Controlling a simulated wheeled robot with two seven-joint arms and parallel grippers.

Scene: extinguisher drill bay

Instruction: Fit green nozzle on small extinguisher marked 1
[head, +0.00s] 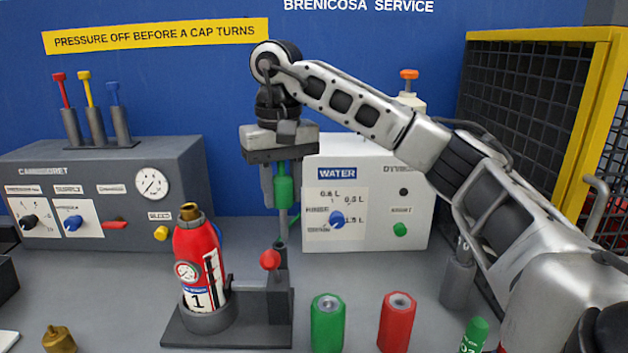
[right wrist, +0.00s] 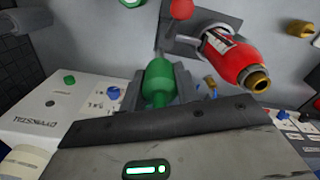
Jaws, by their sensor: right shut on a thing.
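The small red extinguisher marked 1 (head: 200,250) stands upright in a round holder on a dark base plate (head: 245,333). Its brass-coloured neck (head: 190,211) is bare on top. It also shows in the right wrist view (right wrist: 232,55), right of the gripper. My right gripper (head: 276,198) points down, shut on the green nozzle (head: 284,192), and holds it above and to the right of the extinguisher, clear of its neck. In the right wrist view the nozzle (right wrist: 158,82) sits between the two fingers. My left gripper is not in view.
A red-knobbed lever (head: 270,260) rises from the base plate below the nozzle. A green canister (head: 327,323) and a red canister (head: 397,322) stand at the front. A brass fitting (head: 58,339) lies front left. A grey console (head: 110,190) and a white water unit (head: 365,235) stand behind.

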